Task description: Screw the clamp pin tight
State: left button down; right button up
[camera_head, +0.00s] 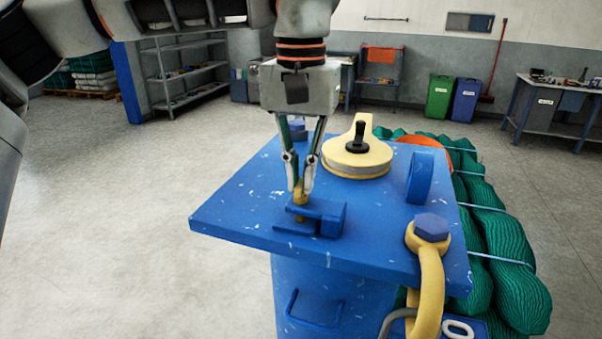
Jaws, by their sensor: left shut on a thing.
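The clamp pin (300,197) is a small yellow upright piece standing on the blue clamp (328,212), a bracket on the blue tabletop (240,213). My left gripper (301,186) comes down from above and is shut on the top of the pin, with its fingers either side. The lower end of the pin is partly hidden by the clamp. I cannot tell how deep its thread sits. My right gripper is not in view.
A cream round reel with a black knob (357,156) sits behind the clamp. A blue ring (420,177) stands to the right, and a yellow shackle with a blue bolt (430,265) hangs at the front right edge. Green net bundles (500,230) lie beyond the right edge.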

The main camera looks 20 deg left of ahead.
aim_at(300, 183)
pick_arm(q)
jog(key=shift+w+r+m, duration=0.1)
jog(key=shift+r+m, duration=0.1)
jog(key=shift+m, duration=0.3)
jog(key=c, duration=2.2)
grip_release()
jog(key=shift+f, duration=0.1)
notch_tip(300, 183, up, 12)
jog(key=shift+s, duration=0.2)
